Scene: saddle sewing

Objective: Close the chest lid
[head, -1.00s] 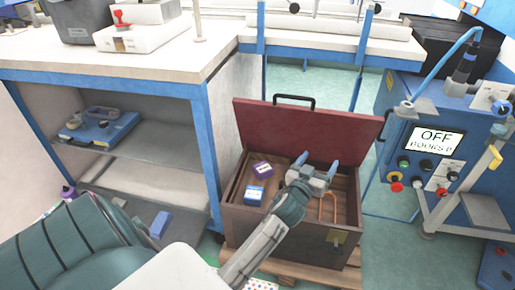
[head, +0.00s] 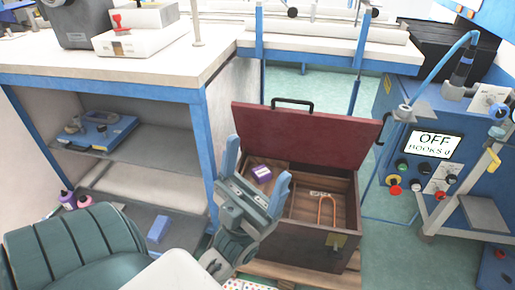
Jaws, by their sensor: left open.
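The chest (head: 289,247) is a dark brown wooden box with a brass-coloured latch plate on its front. Its dark red lid (head: 305,137) stands open, tilted back, with a black handle (head: 292,103) on its top edge. My right gripper is not in view.
A workbench with shelves (head: 187,73) stands close on the left. A blue machine (head: 400,115) with an OFF screen stands on the right. The chest rests on a wooden pallet (head: 305,273). Green floor is free between chest and machine.

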